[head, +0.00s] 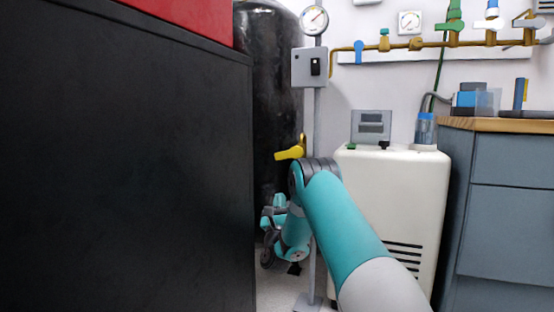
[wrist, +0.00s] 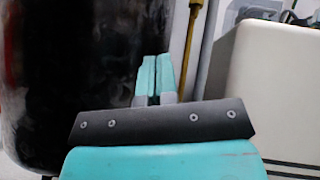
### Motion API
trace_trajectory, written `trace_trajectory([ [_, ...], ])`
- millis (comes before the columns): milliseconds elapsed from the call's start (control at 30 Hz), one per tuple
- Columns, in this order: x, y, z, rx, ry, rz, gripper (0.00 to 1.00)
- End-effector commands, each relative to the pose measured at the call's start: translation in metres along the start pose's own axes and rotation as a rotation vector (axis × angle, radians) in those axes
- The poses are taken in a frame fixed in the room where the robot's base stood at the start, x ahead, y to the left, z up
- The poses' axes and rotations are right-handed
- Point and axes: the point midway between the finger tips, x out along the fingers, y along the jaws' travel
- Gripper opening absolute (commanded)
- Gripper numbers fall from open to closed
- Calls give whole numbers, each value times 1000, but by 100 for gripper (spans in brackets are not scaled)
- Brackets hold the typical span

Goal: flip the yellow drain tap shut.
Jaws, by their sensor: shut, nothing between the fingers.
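The yellow drain tap (head: 290,152) shows in the head view, in front of the black tank and beside the grey post. Its lever points left, close to level and tipped slightly down at its free end. My gripper (wrist: 155,63) has its two teal fingers together and empty in the wrist view, pointing toward the gap between the tank and the white unit. In the head view my arm's bent wrist is below the tap, and the fingertips are hard to make out there. The tap's lever is not visible in the wrist view; a yellow-brown pipe (wrist: 196,50) runs right of the fingers.
The black tank (head: 268,90) stands behind. A grey post (head: 317,110) carries a switch box (head: 309,67) and gauge. A white unit (head: 432,190) stands right, a grey-blue cabinet (head: 505,205) beyond it. A large black cabinet (head: 120,160) fills the left.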

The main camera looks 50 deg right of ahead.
Motion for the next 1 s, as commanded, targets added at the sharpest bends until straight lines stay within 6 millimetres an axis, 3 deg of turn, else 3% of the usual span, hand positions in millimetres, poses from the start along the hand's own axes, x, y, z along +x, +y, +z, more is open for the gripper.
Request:
trace_trajectory([
  [33, 13, -3, 6, 0, 0, -2, 0],
  [400, 77, -1, 1, 1, -2, -2, 0],
  [500, 89, 0, 14, 2, -2, 1, 0],
  [700, 102, 0, 27, 0, 0, 1, 0],
  [1000, 103, 1, 29, 0, 0, 1, 0],
])
